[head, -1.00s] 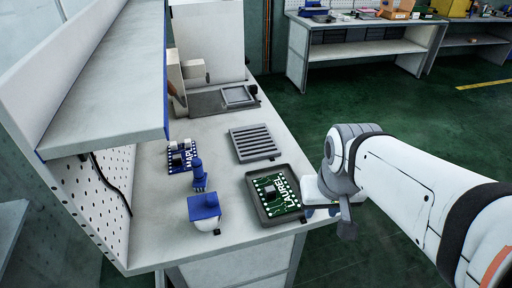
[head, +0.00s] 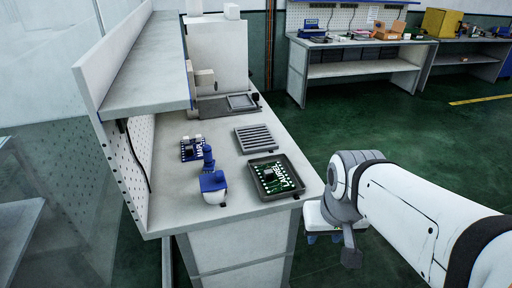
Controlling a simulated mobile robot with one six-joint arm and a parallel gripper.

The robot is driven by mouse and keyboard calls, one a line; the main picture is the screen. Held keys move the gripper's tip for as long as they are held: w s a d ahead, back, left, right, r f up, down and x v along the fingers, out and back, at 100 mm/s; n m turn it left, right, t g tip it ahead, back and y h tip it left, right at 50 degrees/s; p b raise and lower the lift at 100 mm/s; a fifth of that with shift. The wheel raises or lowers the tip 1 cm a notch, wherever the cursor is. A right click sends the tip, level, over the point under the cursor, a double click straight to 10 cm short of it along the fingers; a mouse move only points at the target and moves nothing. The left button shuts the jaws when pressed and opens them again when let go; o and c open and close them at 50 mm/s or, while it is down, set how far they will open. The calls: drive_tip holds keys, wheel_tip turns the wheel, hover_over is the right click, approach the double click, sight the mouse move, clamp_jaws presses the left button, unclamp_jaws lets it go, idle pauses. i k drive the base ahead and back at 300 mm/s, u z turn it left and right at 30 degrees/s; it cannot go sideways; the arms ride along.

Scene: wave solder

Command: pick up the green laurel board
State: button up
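The green laurel board (head: 275,178) lies in a shallow dark grey tray (head: 279,198) at the front right of the workbench. It bears white lettering and a dark chip. My gripper (head: 324,238) hangs at the end of my white arm, to the right of the tray and beyond the bench's edge, apart from the board. Its blue fingertips show small below the wrist, and I cannot tell how far apart they are.
A blue board (head: 192,150), a blue-topped device (head: 213,183) and a slotted grey rack (head: 255,139) stand on the workbench (head: 172,212). A shelf (head: 150,75) overhangs its left side. Green floor (head: 390,140) is free to the right.

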sight(274, 178)
drive_tip(key=z, duration=0.15)
drive_tip(key=i, duration=0.9)
drive_tip(key=u, duration=0.05)
